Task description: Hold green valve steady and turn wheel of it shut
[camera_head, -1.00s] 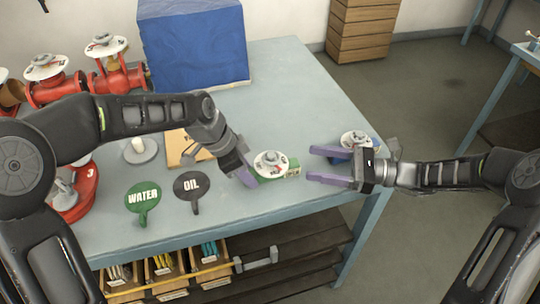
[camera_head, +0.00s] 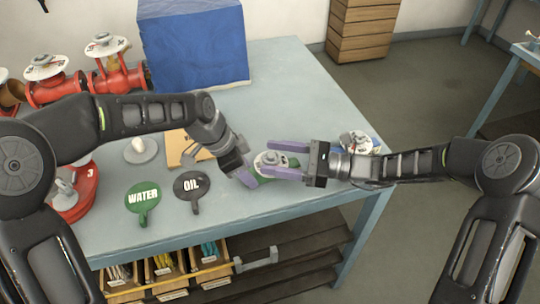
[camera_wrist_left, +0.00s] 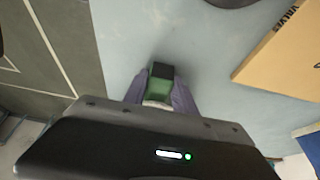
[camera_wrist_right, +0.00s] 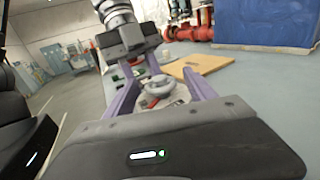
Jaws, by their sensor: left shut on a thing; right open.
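The green valve (camera_head: 266,177) stands on the table near its front right, with a white round plate and a grey handwheel (camera_head: 268,162) on top. My left gripper (camera_head: 248,178) is shut on the valve's green body (camera_wrist_left: 160,88), low at its left side. My right gripper (camera_head: 270,158) is open, its purple fingers reaching in from the right on both sides of the handwheel. In the right wrist view the handwheel (camera_wrist_right: 160,86) lies between the spread fingers. I cannot tell whether they touch it.
A blue valve (camera_head: 362,143) stands right behind my right gripper. Green WATER (camera_head: 143,198) and dark OIL (camera_head: 191,186) tags lie on the table (camera_head: 290,80). Red valves (camera_head: 118,78), a blue box (camera_head: 193,45) and a cardboard piece (camera_head: 180,146) are further back. The table's back right is clear.

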